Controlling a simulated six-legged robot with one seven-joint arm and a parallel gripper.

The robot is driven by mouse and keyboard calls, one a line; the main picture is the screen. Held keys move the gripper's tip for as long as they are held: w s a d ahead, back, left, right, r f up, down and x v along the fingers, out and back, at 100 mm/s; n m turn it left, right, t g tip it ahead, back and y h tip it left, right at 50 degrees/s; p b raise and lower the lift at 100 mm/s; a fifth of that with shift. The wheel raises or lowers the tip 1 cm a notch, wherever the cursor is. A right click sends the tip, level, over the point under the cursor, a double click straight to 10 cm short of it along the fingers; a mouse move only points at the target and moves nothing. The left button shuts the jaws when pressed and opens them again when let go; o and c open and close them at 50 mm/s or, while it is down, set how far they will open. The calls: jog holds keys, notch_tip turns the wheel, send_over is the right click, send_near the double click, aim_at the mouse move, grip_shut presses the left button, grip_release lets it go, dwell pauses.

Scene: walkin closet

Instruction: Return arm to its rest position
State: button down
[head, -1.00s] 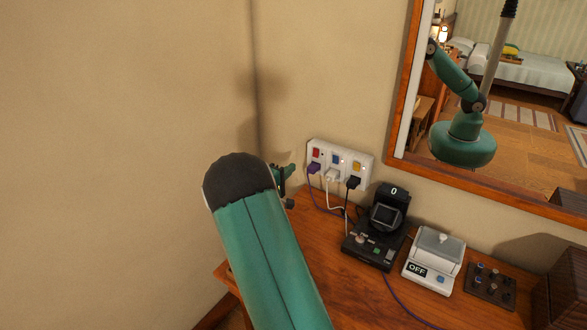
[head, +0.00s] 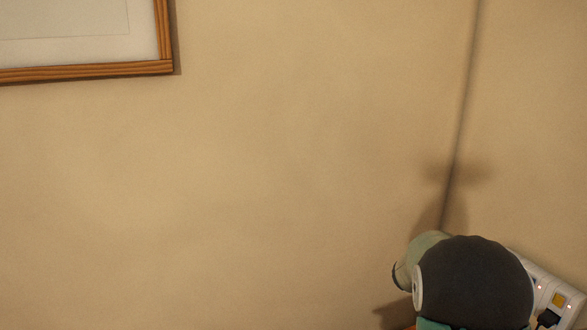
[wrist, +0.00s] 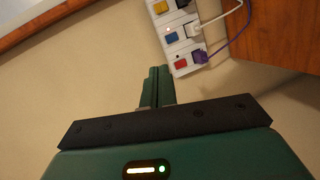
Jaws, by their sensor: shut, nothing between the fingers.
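My gripper (wrist: 157,86) shows in the wrist view with its green fingers together and nothing between them. Its fingertips are near the end of a white power strip (wrist: 184,62) that has red, blue and yellow switches; I cannot tell the exact gap. In the head view my arm is at the lower right, with a dark rounded joint in front of part of the power strip (head: 541,277). The gripper's fingers are not visible in the head view.
A purple plug (wrist: 199,56), a white plug (wrist: 194,29) and a black plug sit in the strip. A wooden surface (wrist: 270,35) is at the wrist view's upper right. Bare wall fills most of the head view, with a wood-framed picture (head: 90,70) at upper left.

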jog(key=s+a+r+t+y, duration=0.1)
jog(key=s+a+r+y, duration=0.1)
jog(key=s+a+y, duration=0.3)
jog(key=s+a+r+t+y, duration=0.2)
jog(key=s+a+y, duration=0.3)
jog(key=s+a, duration=0.6)
jog(key=s+a+r+t+y, duration=0.1)
jog(key=s+a+y, duration=0.4)
jog(key=a, duration=1.3)
jog(key=s+r, duration=0.1)
jog(key=s, duration=0.2)
jog(key=shift+s+a+r+t, duration=0.15)
jog(key=shift+a+r+t, duration=0.05)
jog(key=shift+a+t, duration=0.1)
